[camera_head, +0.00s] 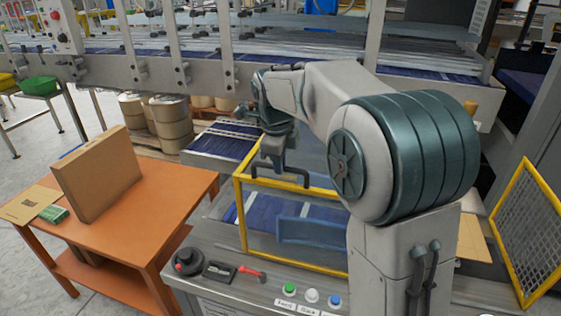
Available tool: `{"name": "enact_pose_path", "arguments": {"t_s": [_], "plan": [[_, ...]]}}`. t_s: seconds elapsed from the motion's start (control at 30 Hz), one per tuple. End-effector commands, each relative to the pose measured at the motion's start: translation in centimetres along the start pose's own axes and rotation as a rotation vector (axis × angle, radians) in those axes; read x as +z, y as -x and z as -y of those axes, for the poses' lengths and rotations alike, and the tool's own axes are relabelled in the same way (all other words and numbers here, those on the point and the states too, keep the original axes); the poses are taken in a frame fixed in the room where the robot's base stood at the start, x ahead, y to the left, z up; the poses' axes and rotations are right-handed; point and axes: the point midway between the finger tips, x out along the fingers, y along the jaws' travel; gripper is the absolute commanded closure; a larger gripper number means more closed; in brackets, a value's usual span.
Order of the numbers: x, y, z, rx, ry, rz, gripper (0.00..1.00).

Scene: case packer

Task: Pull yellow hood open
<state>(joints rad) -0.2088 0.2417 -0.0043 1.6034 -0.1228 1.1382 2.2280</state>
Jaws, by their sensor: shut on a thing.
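The yellow hood (240,215) is a yellow frame with clear panels, standing over the machine in the middle of the view. Its right part is hidden behind my arm. A dark handle (296,184) shows at the hood's upper edge. My gripper (279,172) reaches down to this handle from above and is shut on it. The fingertips are small and dark, so the exact grip is hard to see. Blue parts (305,231) show inside the hood.
A control panel with green, white and blue buttons (311,296) lies in front of the hood. An orange table (165,195) with a cardboard box (98,175) stands left. A yellow mesh guard (530,230) stands right. A conveyor (200,75) runs behind.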

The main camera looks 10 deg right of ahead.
Motion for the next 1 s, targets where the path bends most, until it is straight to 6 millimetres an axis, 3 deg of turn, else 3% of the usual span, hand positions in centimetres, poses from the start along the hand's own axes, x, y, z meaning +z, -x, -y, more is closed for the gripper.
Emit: {"name": "enact_pose_path", "arguments": {"t_s": [0.03,0.1,0.4,0.53,1.0], "plan": [[0.0,0.1,0.1,-0.003,0.0,0.0,0.83],[0.0,0.1,0.0,-0.002,0.001,0.0,0.64],[0.1,0.1,0.0,-0.001,0.002,0.001,0.64],[0.1,1.1,0.0,-0.003,0.002,0.002,0.64],[0.1,11.1,0.0,-0.004,0.002,0.002,0.64]]}}
